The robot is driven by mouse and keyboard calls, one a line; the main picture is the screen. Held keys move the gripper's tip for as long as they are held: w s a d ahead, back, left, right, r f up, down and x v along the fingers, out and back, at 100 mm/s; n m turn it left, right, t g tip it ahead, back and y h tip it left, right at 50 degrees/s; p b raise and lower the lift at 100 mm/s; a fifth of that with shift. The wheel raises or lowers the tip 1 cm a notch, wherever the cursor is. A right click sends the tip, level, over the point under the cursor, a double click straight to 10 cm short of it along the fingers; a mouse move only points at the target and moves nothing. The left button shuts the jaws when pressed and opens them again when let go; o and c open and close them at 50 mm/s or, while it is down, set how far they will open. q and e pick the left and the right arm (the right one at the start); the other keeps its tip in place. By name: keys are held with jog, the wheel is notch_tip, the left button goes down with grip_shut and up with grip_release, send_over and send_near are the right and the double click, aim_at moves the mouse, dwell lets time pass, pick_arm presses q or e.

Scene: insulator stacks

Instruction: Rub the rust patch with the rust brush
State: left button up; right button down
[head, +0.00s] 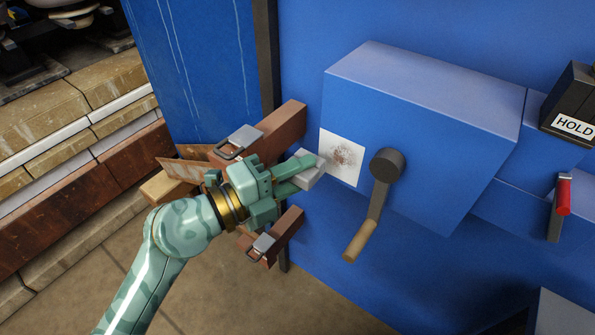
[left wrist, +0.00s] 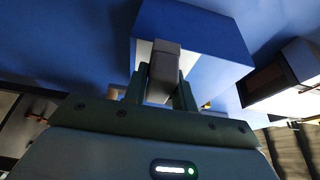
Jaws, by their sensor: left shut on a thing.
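The rust patch (head: 344,153) is a speckled brown spot on a white square plate (head: 350,177) on the side of a blue box. My left gripper (head: 297,172) is shut on a small grey block, the rust brush (head: 311,174). The brush is at the plate's left edge in the head view, left of and a little below the brown spot. Whether it touches the plate I cannot tell. In the left wrist view the brush (left wrist: 163,72) stands between the fingers, with the white plate (left wrist: 143,50) partly hidden behind it. My right gripper is not in view.
A crank (head: 383,168) with a wooden handle sits just right of the plate on the blue box (head: 430,90). Brown brackets (head: 285,128) with metal buckles flank my left gripper. A red-handled lever (head: 562,197) and a HOLD sign (head: 573,127) are at far right.

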pick_arm(q)
jog(key=shift+w+d, duration=0.55)
jog(key=shift+w, duration=0.25)
dwell(0.4)
jog(key=shift+p, duration=0.3)
